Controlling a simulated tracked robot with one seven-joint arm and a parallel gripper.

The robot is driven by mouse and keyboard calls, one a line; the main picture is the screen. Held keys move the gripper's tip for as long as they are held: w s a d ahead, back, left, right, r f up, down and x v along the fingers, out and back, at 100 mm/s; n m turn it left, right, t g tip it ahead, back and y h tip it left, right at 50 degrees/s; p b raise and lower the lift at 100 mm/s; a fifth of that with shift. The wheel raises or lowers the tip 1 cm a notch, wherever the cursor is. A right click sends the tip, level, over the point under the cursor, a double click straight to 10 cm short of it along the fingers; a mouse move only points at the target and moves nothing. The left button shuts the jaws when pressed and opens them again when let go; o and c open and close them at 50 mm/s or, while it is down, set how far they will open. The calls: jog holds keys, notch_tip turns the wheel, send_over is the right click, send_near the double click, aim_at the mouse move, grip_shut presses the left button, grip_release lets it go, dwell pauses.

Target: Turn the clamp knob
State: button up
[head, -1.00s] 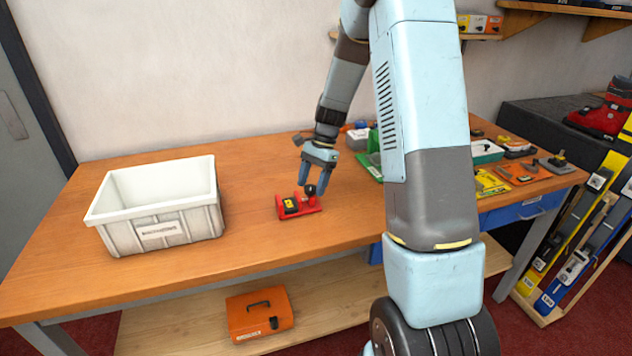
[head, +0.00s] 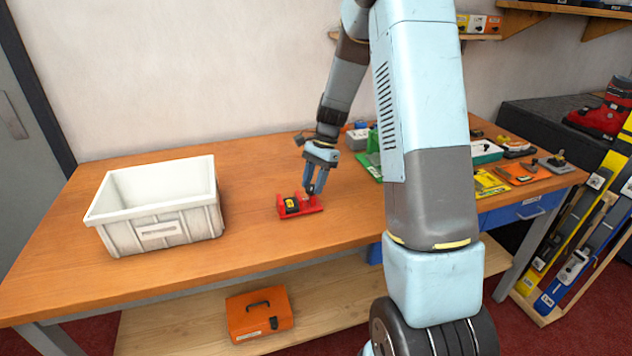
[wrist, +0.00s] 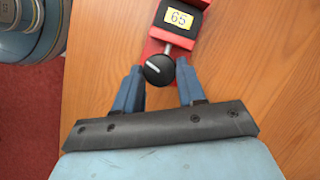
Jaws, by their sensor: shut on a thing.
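The red clamp (head: 288,214) lies on the wooden bench between the white bin and my arm. It holds a black block with a yellow label reading 65 (wrist: 178,18). The round black clamp knob (wrist: 159,70) with a white line sits on the end of a metal screw at the clamp's near end in the wrist view. My gripper (head: 315,190) points down at the clamp's right end. In the wrist view its two blue fingers stand on either side of the knob, and it is shut on the knob. In the head view the fingers mostly hide the knob.
A white bin (head: 165,237) stands on the left of the bench (head: 250,170). An orange case (head: 260,314) rests on the lower shelf. The wood around the clamp is clear.

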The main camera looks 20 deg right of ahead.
jog(key=shift+a+n, duration=0.3)
jog(key=shift+n, duration=0.1)
jog(key=n, duration=0.2)
jog(key=n+g+h, duration=0.1)
jog(key=n, duration=0.1)
jog(key=shift+w+a+n+g, duration=0.15)
jog(key=shift+n+g, duration=0.15)
jog(key=n+h, duration=0.1)
jog(key=n, duration=0.1)
jog(key=n+h, duration=0.1)
jog(key=n, duration=0.2)
jog(key=shift+a+g, duration=0.2)
jog(key=shift+g, duration=0.2)
jog(key=n+h, duration=0.2)
jog(key=n, duration=0.3)
jog(key=shift+a+n, duration=0.15)
jog(key=shift+n, duration=0.25)
jog(key=n+t+h, duration=0.1)
jog(key=n+h, duration=0.1)
jog(key=n, duration=0.2)
jog(key=shift+a+n, duration=0.1)
jog(key=shift+n, duration=0.3)
jog(key=o, duration=1.1)
jog(key=shift+c, duration=0.2)
